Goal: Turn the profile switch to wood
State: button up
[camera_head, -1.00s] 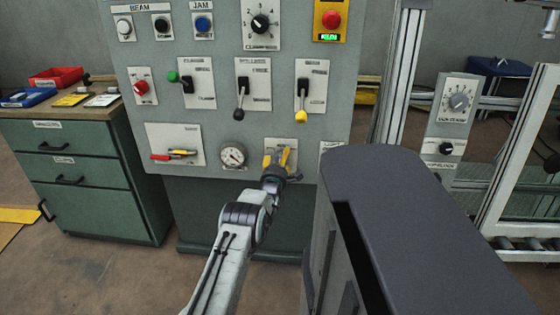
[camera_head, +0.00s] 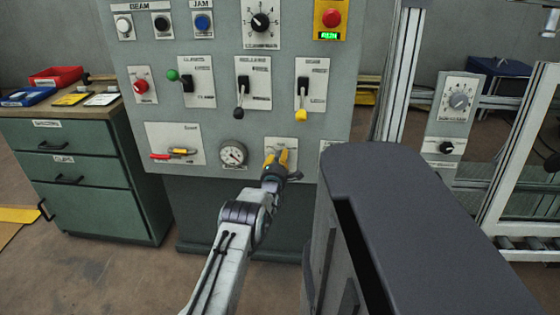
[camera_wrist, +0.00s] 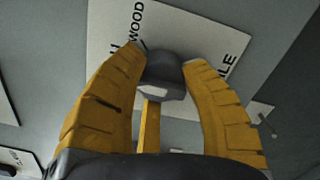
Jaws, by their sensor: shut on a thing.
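The profile switch is a dark grey knob, seen in the wrist view (camera_wrist: 164,70) on a white plate (camera_wrist: 195,35). The plate also shows in the head view (camera_head: 292,145) at the bottom of the grey panel. The word "WOOD" (camera_wrist: 137,22) is printed beyond the knob, beside the left finger. Letters "ILE" show right of the knob. My gripper (camera_head: 276,156), with yellow fingers, is at the plate. In the wrist view its fingertips are shut on the knob from both sides. The knob is hidden behind my gripper in the head view, and part of the plate's lettering is covered.
A round gauge (camera_head: 233,154) sits just left of the switch plate. A plate with a red and yellow handle (camera_head: 175,154) is farther left. Levers, including a yellow-tipped one (camera_head: 301,114), stick out above. A green drawer cabinet (camera_head: 85,175) stands at the left.

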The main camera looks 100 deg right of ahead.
jog(key=shift+f+m+b, duration=0.35)
jog(key=shift+m+b, duration=0.05)
jog(key=shift+b, duration=2.3)
jog(key=m+b, duration=0.1)
jog(key=b, duration=0.5)
jog(key=shift+r+m, duration=0.15)
jog(key=shift+m, duration=0.25)
jog(key=shift+r+m+b, duration=0.1)
jog(key=shift+m+b, duration=0.2)
jog(key=shift+b, duration=0.55)
jog(key=shift+r+m+b, duration=0.1)
jog(key=shift+m+b, duration=1.35)
jog(key=shift+m, duration=0.25)
jog(key=shift+w, duration=0.1)
jog(key=shift+r+m+y+b, duration=0.15)
jog(key=shift+m+y+b, duration=0.15)
jog(key=shift+m+b, duration=0.1)
